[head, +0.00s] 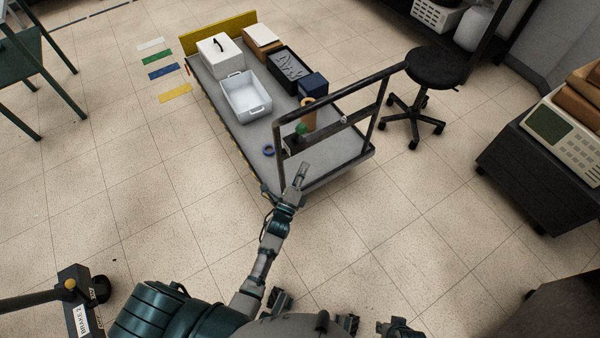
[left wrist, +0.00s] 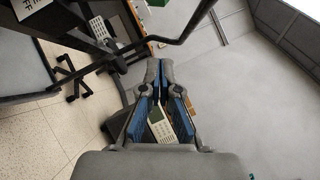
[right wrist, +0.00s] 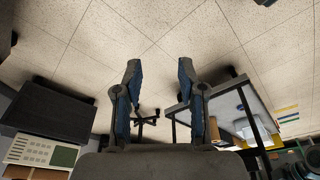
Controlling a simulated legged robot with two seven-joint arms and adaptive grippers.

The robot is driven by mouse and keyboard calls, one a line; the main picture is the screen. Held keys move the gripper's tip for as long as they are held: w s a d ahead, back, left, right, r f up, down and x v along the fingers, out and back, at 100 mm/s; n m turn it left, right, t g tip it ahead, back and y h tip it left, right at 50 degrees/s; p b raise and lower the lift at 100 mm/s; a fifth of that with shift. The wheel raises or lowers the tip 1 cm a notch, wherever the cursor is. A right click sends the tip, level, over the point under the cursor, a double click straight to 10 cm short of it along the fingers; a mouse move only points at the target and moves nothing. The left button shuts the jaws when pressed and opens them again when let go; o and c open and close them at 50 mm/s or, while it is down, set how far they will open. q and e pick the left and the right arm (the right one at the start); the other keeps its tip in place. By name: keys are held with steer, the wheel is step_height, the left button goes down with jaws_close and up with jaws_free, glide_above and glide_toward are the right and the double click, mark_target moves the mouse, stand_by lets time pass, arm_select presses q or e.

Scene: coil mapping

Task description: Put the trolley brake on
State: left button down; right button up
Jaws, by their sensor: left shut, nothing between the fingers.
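The trolley (head: 225,115) is a grey flatbed with a yellow end board and a dark tube handle (head: 338,92) at its near right end. A small green knob (head: 301,128) on a dark part shows at the handle's lower crossbar; I cannot tell its setting. My left gripper (head: 302,172) is shut and empty, just in front of the handle frame and below the knob in the picture. Its closed fingers (left wrist: 159,72) also show in the left wrist view, with a dark bar (left wrist: 130,52) beyond. My right gripper (right wrist: 160,72) is open and empty, away from the trolley.
White bins (head: 246,97), boxes and a blue tape roll (head: 268,150) are on the trolley. A black stool (head: 436,68) and dark cabinet (head: 535,170) stand right. A unit labelled "BRAKE 2" with a yellow knob (head: 70,284) is at lower left.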

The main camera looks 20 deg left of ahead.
mark_target(299, 131)
arm_select(q)
steer(key=shift+n+g, duration=0.5)
steer(key=shift+n, duration=0.4)
steer(key=w+a+r+p, duration=0.1)
steer(key=w, duration=0.2)
steer(key=w+a+r, duration=0.2)
steer(key=w, duration=0.1)
steer(key=w+a+r+p, duration=0.1)
steer(key=w+r, duration=0.1)
steer(key=w, duration=0.1)
steer(key=shift+w+a+r+p, duration=0.15)
steer(key=shift+a+p, duration=0.15)
steer(key=shift+a, duration=0.1)
steer(key=shift+w+a+r, duration=0.15)
steer(key=shift+w+a, duration=0.1)
steer(key=shift+w+a+r+b, duration=0.15)
steer(key=shift+w+a+r, duration=0.15)
steer(key=shift+w+a, duration=0.6)
steer(key=shift+w+a+r+b, duration=0.2)
steer(key=shift+w+a, duration=0.35)
steer(key=shift+a, duration=0.55)
arm_select(e)
steer(key=shift+a+x, duration=0.2)
steer(key=shift+x, duration=0.65)
steer(key=shift+a+x, duration=0.15)
steer(key=shift+x, duration=0.75)
steer(key=shift+a+x, duration=0.2)
steer(key=shift+x, duration=0.65)
